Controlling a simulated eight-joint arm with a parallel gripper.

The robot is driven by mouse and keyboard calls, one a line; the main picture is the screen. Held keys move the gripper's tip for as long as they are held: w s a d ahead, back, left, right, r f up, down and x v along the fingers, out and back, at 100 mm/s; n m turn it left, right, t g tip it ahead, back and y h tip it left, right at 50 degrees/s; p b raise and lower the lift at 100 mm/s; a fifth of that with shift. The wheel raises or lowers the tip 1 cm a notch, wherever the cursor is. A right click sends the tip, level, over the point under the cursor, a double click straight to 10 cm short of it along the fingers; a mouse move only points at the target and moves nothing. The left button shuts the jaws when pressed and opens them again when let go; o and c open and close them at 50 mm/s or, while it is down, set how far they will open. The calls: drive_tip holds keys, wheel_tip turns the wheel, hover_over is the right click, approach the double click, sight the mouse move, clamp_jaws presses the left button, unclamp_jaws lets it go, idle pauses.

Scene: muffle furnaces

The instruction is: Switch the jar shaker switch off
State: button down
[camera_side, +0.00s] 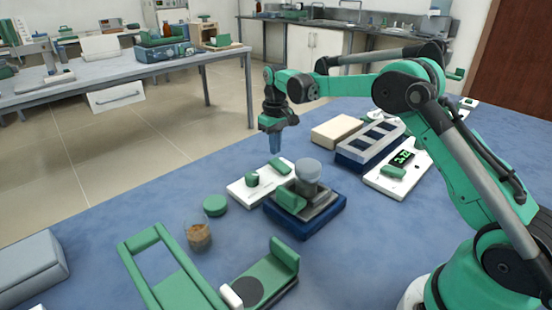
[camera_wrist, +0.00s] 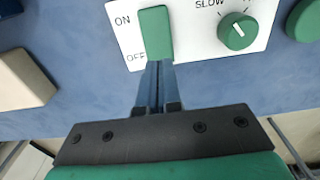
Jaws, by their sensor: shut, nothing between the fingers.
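The switch (camera_wrist: 155,32) is a green rocker on a white control panel (camera_wrist: 190,55), with ON at its upper end and OFF at its lower end in the wrist view. I cannot tell which way it is tipped. It also shows in the side view (camera_side: 280,165). My gripper (camera_wrist: 160,66) is shut and empty, its blue fingertips at the OFF end of the switch. In the side view my gripper (camera_side: 275,150) points down just above the switch; contact is unclear. The shaker (camera_side: 306,214) has a dark blue base and carries a jar (camera_side: 307,171).
A green knob (camera_wrist: 238,31) marked SLOW sits beside the switch. A green round lid (camera_side: 215,205) and a small brown-filled jar (camera_side: 199,237) stand nearby. A beige box (camera_side: 339,132), a blue rack (camera_side: 370,145) and a scale (camera_side: 398,172) are behind.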

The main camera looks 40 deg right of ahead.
sight(275, 161)
drive_tip(key=shift+f, duration=1.25)
idle(0.6)
drive_tip(key=shift+r, duration=3.55)
drive_tip(key=s+a+r+t, duration=0.2)
drive_tip(key=s+a+r, duration=0.1)
drive_tip(key=s+r, duration=0.15)
drive_tip(key=s+a+t, duration=0.2)
drive_tip(key=s+a, duration=0.1)
drive_tip(key=s, duration=0.4)
drive_tip(key=s+a+f+t, duration=0.1)
drive_tip(key=s+a+t, duration=0.2)
drive_tip(key=s, duration=0.4)
drive_tip(key=shift+s+f, duration=0.25)
drive_tip(key=shift+s, duration=0.15)
